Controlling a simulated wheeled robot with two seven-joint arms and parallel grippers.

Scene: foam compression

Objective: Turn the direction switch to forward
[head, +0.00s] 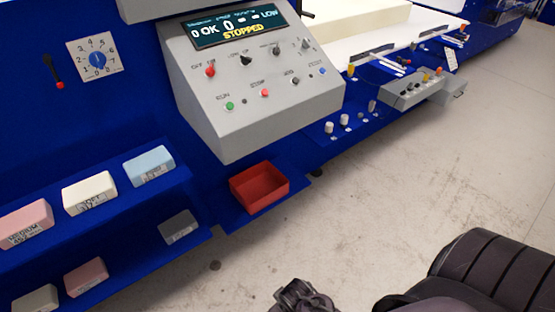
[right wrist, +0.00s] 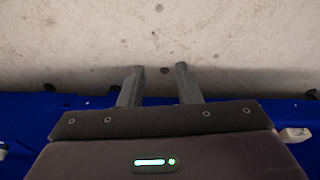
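The grey control console (head: 215,130) stands in the upper middle of the head view, with a display (head: 238,26) reading STOPPED. Its sloped face carries a red-tipped switch (head: 210,71), dark knobs (head: 245,60) and (head: 276,50), a grey knob (head: 305,44), and a row of small buttons below. The labels are too small to tell surely which one is the direction switch. My right gripper (right wrist: 159,84) is open and empty in the right wrist view, over bare floor and away from the console. My left gripper does not show.
A red open bin (head: 276,198) sits below the console. Labelled foam blocks, including a blue one (head: 149,166) and a white one (head: 89,193), lie on blue shelves at left. A dial (head: 96,60) is on the blue wall. Grey floor (head: 420,170) is clear at right.

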